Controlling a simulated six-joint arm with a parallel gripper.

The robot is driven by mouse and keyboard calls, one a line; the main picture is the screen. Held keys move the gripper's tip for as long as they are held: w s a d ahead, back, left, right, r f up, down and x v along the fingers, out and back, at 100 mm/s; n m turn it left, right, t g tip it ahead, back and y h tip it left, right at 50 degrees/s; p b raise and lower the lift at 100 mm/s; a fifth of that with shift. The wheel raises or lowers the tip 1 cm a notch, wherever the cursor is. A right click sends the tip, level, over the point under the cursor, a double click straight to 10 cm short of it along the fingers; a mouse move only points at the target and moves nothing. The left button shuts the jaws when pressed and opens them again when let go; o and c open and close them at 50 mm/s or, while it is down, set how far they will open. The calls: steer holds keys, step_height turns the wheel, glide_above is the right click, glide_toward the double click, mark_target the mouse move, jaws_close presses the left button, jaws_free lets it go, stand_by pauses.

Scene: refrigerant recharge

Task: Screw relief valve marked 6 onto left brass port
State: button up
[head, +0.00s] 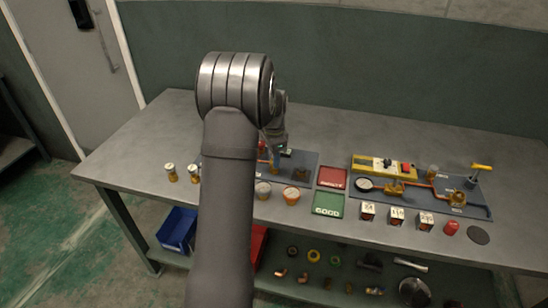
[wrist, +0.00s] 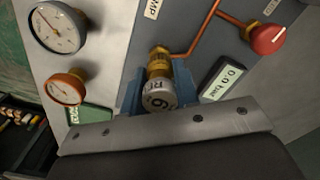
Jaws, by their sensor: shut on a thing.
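In the wrist view, the relief valve marked 6 (wrist: 158,97) has a silver cap with dark lettering and sits between the blue fingers of my gripper (wrist: 158,92). My gripper is shut on it. The valve's far end meets a brass port (wrist: 158,58) beside a copper pipe; whether the threads are engaged I cannot tell. In the head view, my gripper (head: 276,160) is over the left dark panel (head: 308,161), partly hidden by my arm, and the valve cannot be made out there.
Two brass valves with pale caps (head: 170,172) (head: 193,173) stand on the bench at left. Red (head: 332,178) and green (head: 328,204) trays lie mid-bench. Two gauges (wrist: 57,27) (wrist: 66,88), a red knob (wrist: 268,39) and a 0.0 bar display (wrist: 222,80) surround the port.

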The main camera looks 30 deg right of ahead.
steer(key=shift+m, duration=0.5)
steer(key=shift+m, duration=1.8)
steer(key=shift+f+m, duration=0.1)
steer(key=shift+m, duration=1.6)
